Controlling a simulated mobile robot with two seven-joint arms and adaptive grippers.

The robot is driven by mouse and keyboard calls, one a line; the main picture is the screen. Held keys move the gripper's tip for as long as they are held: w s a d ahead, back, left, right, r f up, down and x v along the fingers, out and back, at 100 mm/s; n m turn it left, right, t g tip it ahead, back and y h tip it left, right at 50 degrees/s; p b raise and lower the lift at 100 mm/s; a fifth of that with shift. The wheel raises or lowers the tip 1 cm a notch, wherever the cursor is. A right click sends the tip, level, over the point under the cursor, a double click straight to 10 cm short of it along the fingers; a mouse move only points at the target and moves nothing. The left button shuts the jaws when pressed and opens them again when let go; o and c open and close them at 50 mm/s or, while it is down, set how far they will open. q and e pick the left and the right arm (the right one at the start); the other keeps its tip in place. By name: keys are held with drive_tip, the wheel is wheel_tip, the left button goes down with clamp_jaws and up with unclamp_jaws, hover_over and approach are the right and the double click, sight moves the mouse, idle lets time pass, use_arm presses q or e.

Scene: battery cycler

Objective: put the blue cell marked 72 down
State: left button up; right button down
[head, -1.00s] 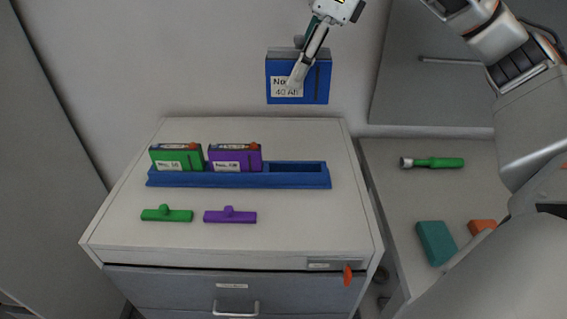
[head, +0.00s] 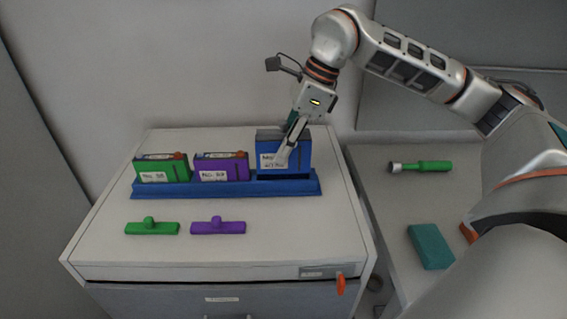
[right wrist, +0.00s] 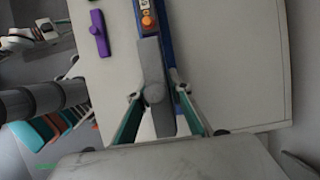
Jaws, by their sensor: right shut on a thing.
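The blue cell (head: 298,155) with a white label and a grey cover on top is upright at the right-hand slot of the blue tray (head: 160,193). Its label is too blurred to read the number. A dark strip shows under it, and I cannot tell whether it rests on the slot floor. My right gripper (head: 284,154) points down and is shut on this cell. In the right wrist view, my green-sided fingers (right wrist: 157,92) flank the grey cover (right wrist: 152,72) with its round knob. My left gripper is not in view.
A green cell (head: 163,170) and a purple cell (head: 222,169) stand in the tray's other slots. A green cover (head: 152,228) and a purple cover (head: 218,227) lie in front on the cabinet. A green-handled tool (head: 421,167) and teal block (head: 431,246) lie on the right-hand surface.

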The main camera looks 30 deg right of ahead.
sight(306, 131)
drive_tip(key=shift+f, duration=1.95)
drive_tip(key=c, duration=1.8)
unclamp_jaws()
drive_tip(key=shift+f, duration=0.2)
drive_tip(key=shift+c, duration=0.2)
drive_tip(key=v, duration=1.2)
drive_tip(key=shift+r, duration=0.15)
